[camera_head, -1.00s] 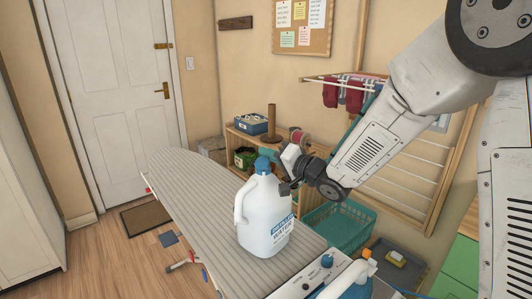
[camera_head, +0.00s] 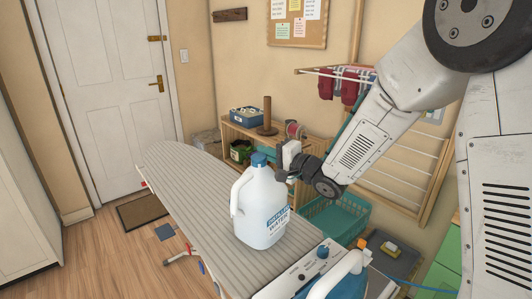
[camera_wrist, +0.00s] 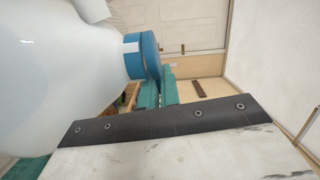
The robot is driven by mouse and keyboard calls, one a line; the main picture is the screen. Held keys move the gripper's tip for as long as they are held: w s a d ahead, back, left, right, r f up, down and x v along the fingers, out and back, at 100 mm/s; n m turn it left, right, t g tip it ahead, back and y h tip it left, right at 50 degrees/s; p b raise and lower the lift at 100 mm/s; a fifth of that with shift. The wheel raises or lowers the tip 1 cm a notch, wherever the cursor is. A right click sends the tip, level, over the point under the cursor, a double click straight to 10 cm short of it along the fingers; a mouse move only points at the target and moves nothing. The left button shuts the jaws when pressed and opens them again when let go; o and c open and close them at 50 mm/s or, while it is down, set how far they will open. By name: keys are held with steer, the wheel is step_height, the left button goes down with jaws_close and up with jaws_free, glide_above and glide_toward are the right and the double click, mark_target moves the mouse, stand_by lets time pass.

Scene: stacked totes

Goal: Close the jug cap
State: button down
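A white water jug (camera_head: 262,212) with a blue label stands upright on the ironing board. Its blue cap (camera_head: 259,160) is on top of the neck. In the wrist view the jug (camera_wrist: 50,75) fills the left side. There the cap (camera_wrist: 142,55) shows as a ring and a round lid with a dark seam between them; I cannot tell if the lid is fully seated. My gripper (camera_head: 282,174) is just right of the jug neck, slightly below cap height. Its teal finger pads (camera_wrist: 160,90) lie close together beside the cap, with nothing visible between them.
The striped ironing board (camera_head: 190,190) has free room left of the jug. A teal basket (camera_head: 335,222), a wooden shelf (camera_head: 232,130) and a drying rack (camera_head: 400,165) are behind my gripper.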

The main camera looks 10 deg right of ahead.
steer(key=c, duration=1.6)
jaws_free()
steer(key=v, duration=0.8)
steer(key=shift+a, duration=0.1)
